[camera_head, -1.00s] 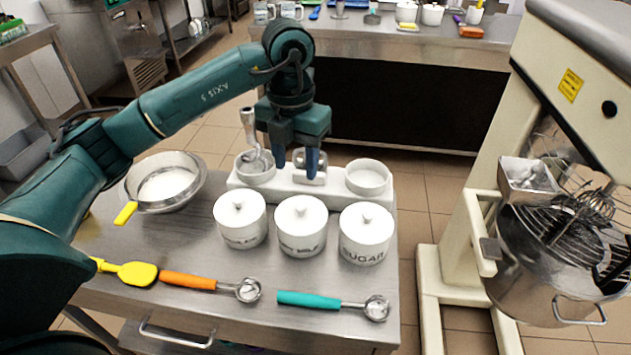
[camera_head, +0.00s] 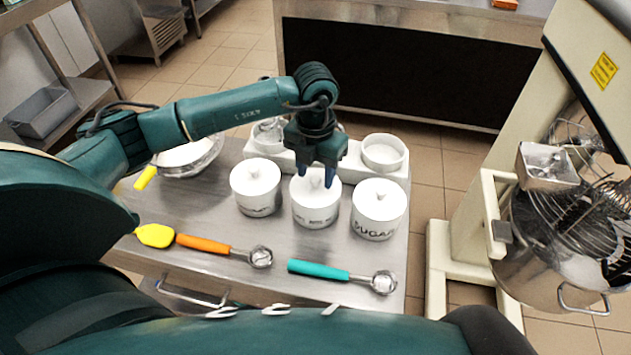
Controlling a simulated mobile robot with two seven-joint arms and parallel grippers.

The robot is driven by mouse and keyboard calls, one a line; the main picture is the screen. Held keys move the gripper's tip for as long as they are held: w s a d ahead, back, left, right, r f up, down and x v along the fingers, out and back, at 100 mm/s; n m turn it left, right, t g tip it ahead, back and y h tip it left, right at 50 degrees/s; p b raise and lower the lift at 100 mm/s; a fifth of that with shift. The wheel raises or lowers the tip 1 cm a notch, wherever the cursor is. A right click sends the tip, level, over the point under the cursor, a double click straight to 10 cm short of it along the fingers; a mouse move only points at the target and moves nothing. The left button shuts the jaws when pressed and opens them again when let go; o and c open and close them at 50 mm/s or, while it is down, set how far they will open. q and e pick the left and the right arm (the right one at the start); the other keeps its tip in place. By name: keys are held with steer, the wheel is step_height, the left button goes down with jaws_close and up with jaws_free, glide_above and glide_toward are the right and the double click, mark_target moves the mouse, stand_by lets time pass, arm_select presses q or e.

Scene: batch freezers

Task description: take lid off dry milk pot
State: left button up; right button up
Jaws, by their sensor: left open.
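Three white lidded pots stand in a row on the steel table. The middle one, apparently the dry milk pot (camera_head: 315,216), has a white lid (camera_head: 301,193) on top; its lettering is too small to read surely. My left gripper (camera_head: 316,178) is directly over this lid, fingers pointing down and open around the lid's knob. I cannot tell whether the fingers touch it. The left pot (camera_head: 256,192) and the sugar pot (camera_head: 377,212) on the right have their lids on. My right gripper is not in view.
Behind the pots is a white holder (camera_head: 393,153) with cups. A bowl of white powder (camera_head: 187,158) stands at the back left. An orange-handled scoop (camera_head: 204,245), a teal-handled scoop (camera_head: 320,270) and a yellow spatula (camera_head: 155,236) lie in front. A mixer (camera_head: 545,235) stands right, beyond the table.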

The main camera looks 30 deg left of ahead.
arm_select(q)
steer(key=shift+f, duration=0.8)
steer(key=shift+c, duration=0.4)
jaws_close()
